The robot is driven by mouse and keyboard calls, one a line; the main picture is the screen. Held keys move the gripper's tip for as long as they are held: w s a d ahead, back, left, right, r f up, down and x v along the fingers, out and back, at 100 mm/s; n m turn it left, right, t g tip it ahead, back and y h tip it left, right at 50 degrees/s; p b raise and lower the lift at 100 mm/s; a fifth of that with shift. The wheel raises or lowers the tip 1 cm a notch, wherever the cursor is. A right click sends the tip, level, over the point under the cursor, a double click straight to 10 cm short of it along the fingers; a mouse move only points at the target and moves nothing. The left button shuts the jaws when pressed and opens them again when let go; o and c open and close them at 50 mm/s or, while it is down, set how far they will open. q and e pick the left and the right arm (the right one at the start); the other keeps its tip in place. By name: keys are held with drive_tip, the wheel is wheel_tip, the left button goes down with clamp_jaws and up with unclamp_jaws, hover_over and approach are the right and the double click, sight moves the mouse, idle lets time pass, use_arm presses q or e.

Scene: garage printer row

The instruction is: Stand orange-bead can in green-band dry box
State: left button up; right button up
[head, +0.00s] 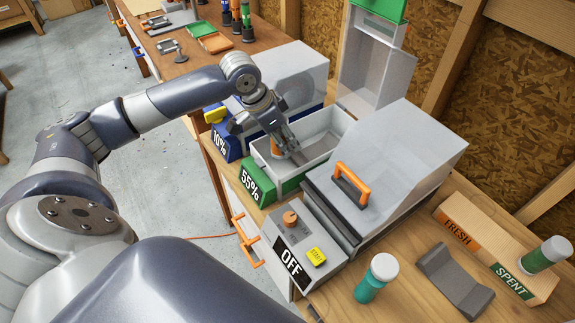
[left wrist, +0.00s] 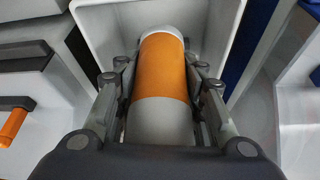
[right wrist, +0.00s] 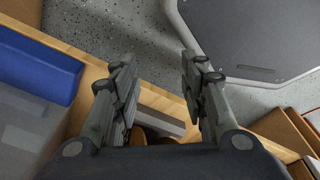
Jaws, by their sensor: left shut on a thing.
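The green-band dry box (head: 258,187), labelled 55%, stands open on the bench. Its white inside (left wrist: 105,22) fills the top of the left wrist view. My left gripper (head: 289,150) reaches down into the box from above. It is shut on the orange-bead can (left wrist: 160,75), white with a wide orange band. In the head view a little of the can (head: 276,148) shows beside the fingers, within the box walls. I cannot tell whether its base touches the box floor. My right gripper (right wrist: 160,65) is open and empty near the bench edge, outside the head view.
A blue-band box (head: 228,143) labelled 10% stands behind, and a closed clear-covered unit with an orange handle (head: 352,184) in front. A raised clear lid (head: 376,65) stands at the back. A teal-bodied can (head: 370,283) and grey cradle (head: 453,282) are at right.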

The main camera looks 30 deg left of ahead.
sight(272, 150)
use_arm(q)
drive_tip(key=f, duration=0.3)
drive_tip(key=s+f, duration=0.1)
drive_tip(key=f, duration=0.1)
drive_tip(key=shift+p, duration=0.4)
drive_tip(key=shift+w+f, duration=0.15)
drive_tip(key=shift+f, duration=0.1)
wheel_tip(272, 150, down, 3)
drive_tip(key=shift+f+p, duration=0.2)
drive_tip(key=shift+p, duration=0.1)
drive_tip(key=shift+f, duration=0.1)
drive_tip(key=o, duration=1)
drive_tip(key=shift+o, duration=0.6)
drive_tip(key=shift+r, duration=0.2)
drive_tip(key=shift+a+r, duration=0.1)
drive_tip(key=shift+r, duration=0.25)
drive_tip(key=b+v, duration=0.1)
drive_tip(key=v, duration=0.8)
drive_tip(key=shift+s+a+r, duration=0.1)
drive_tip(key=shift+s+r, duration=0.2)
drive_tip(key=shift+s+a+r, duration=0.1)
drive_tip(key=shift+s+r, duration=0.2)
drive_tip(key=shift+r, duration=0.4)
use_arm(e)
drive_tip(key=shift+g, duration=0.3)
drive_tip(key=shift+s+a, duration=0.2)
drive_tip(key=shift+s, duration=1.8)
drive_tip(key=shift+s, duration=0.15)
